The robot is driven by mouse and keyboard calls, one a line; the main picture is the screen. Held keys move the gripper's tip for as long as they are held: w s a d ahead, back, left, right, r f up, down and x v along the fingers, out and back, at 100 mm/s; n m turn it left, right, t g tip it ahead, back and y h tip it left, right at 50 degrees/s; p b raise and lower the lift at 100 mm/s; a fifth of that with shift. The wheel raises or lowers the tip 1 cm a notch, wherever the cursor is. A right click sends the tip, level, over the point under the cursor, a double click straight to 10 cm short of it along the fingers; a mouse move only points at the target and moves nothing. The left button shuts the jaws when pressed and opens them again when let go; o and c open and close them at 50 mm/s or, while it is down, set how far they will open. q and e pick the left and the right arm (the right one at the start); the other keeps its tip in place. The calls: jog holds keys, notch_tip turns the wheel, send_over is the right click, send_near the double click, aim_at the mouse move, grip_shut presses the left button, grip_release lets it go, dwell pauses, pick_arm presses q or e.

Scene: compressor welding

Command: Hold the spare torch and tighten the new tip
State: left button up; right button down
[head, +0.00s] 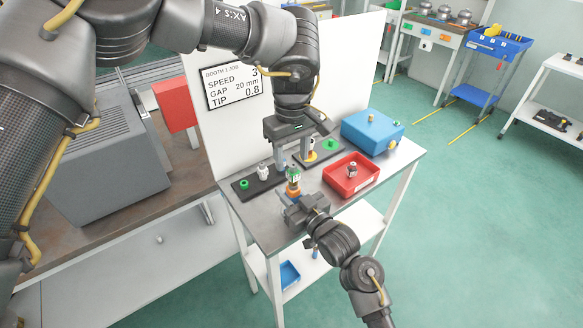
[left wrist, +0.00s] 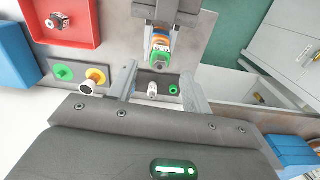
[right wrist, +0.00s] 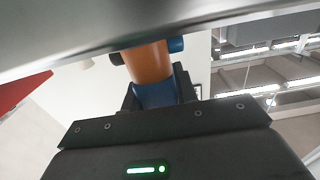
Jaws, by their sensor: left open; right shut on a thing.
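The spare torch (head: 294,188), with an orange body, green band and grey nozzle end, stands roughly upright in my right gripper (head: 298,198) above the small table. In the right wrist view its orange and blue body (right wrist: 150,65) sits between the fingers. My left gripper (head: 293,163) is open and points down above the torch's top end. In the left wrist view the grey end (left wrist: 158,66) of the torch lies between the spread fingers, apart from both. I cannot make out the new tip separately on that end.
A black holder (head: 270,182) carries a white cylinder (head: 263,171) and a green ring (head: 244,184). A red tray (head: 368,186) holds a dark part. A blue box (head: 370,135) stands behind. A white panel (head: 345,65) rises at the back.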

pick_arm(q)
notch_tip(320, 180, up, 7)
jog(key=shift+f, duration=0.2)
pick_arm(e)
jog(key=c, duration=1)
grip_release()
jog(key=v, duration=1.2)
jog(key=shift+s, duration=0.1)
